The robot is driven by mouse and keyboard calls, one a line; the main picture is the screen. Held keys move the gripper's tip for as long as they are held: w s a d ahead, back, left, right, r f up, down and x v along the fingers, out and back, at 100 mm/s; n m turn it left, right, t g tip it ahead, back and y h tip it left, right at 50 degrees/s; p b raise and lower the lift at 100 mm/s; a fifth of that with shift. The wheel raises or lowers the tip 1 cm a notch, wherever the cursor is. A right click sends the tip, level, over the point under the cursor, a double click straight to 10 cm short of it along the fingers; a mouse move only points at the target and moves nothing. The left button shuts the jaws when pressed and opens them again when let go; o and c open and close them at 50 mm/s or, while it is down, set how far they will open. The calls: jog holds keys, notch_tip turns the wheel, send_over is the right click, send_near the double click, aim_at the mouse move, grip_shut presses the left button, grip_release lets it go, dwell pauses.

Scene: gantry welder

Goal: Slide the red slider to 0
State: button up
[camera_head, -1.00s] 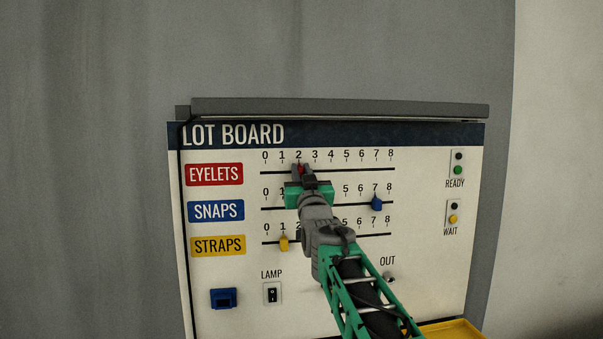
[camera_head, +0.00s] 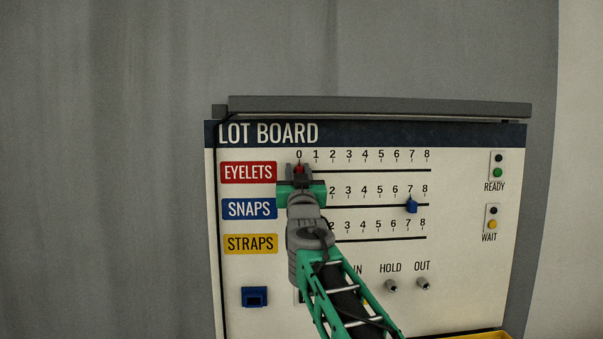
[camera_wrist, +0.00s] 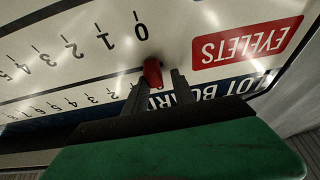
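The red slider (camera_head: 299,169) sits on the top track of the board, in the EYELETS row, directly under the 0 mark. In the wrist view the red slider (camera_wrist: 152,73) stands near the end of its scale, in line with the 0. My gripper (camera_head: 300,173) is at the slider, with its fingers pointing at the board. In the wrist view my gripper's (camera_wrist: 160,84) two fingers are apart, one on each side of the slider. The finger on the higher-number side looks close against it; a gap shows at the other finger.
The blue slider (camera_head: 411,205) is at 7 on the SNAPS track. My arm hides the low end of the STRAPS track and the lamp switch. Silver toggles stand under HOLD (camera_head: 391,285) and OUT (camera_head: 423,283). A blue square fitting (camera_head: 255,297) is at lower left.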

jog(key=shift+o, duration=1.2)
jog(key=shift+d, duration=0.1)
jog(key=b+v, duration=0.4)
jog(key=v, duration=0.4)
jog(key=shift+w+d, duration=0.1)
